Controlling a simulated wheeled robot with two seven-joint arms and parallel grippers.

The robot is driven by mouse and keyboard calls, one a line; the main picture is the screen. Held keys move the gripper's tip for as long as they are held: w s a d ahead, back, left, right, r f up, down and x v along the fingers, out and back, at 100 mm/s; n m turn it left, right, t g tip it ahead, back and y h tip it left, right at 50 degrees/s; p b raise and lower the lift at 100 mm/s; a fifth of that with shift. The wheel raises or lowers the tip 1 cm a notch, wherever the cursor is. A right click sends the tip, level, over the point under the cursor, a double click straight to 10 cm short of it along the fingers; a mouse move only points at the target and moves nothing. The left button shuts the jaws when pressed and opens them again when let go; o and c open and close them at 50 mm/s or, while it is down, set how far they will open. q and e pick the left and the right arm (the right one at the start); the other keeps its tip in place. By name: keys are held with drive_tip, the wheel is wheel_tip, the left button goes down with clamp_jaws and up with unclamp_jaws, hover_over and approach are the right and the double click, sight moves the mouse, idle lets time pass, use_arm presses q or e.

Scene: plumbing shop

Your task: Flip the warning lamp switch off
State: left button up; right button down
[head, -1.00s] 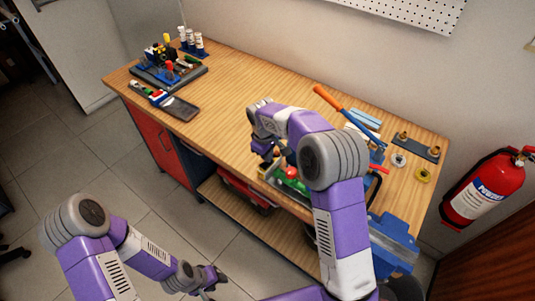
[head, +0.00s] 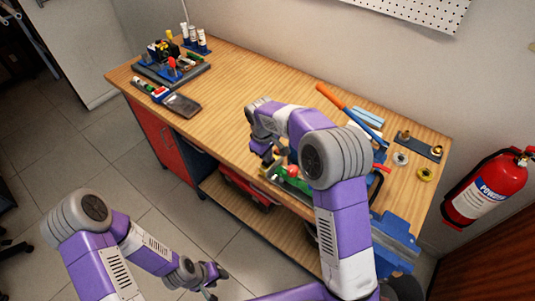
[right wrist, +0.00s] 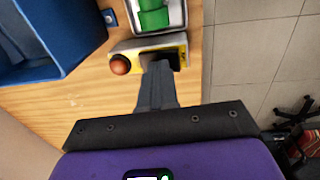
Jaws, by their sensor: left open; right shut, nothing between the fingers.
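In the right wrist view, a small yellow box (right wrist: 177,41) with a dark recessed face sits near the bench edge. A rounded orange-red lamp (right wrist: 119,65) is at its left end. My right gripper (right wrist: 158,68) is shut and empty, its dark fingertips over or against the box's dark face. They hide the switch, so I cannot tell its position or whether they touch it. In the head view my right gripper (head: 264,152) is over the front edge of the bench. My left gripper (head: 213,276) is open and empty, low in front of the bench.
A green part in a pale tray (right wrist: 156,14) lies just beyond the box. A blue bin (right wrist: 62,38) stands left of it. The wooden bench (head: 215,108) has free room in its middle. A blue vise (head: 396,240) is at the front right, an orange-handled tool (head: 331,97) behind.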

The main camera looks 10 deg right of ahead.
wheel_tip(320, 180, up, 4)
drive_tip(key=p, duration=0.3)
drive_tip(key=shift+d, duration=0.15)
wheel_tip(320, 180, up, 10)
drive_tip(key=p, duration=0.1)
drive_tip(key=shift+w+d+f, duration=0.2)
drive_tip(key=shift+w+d, duration=0.15)
drive_tip(key=shift+d, duration=0.05)
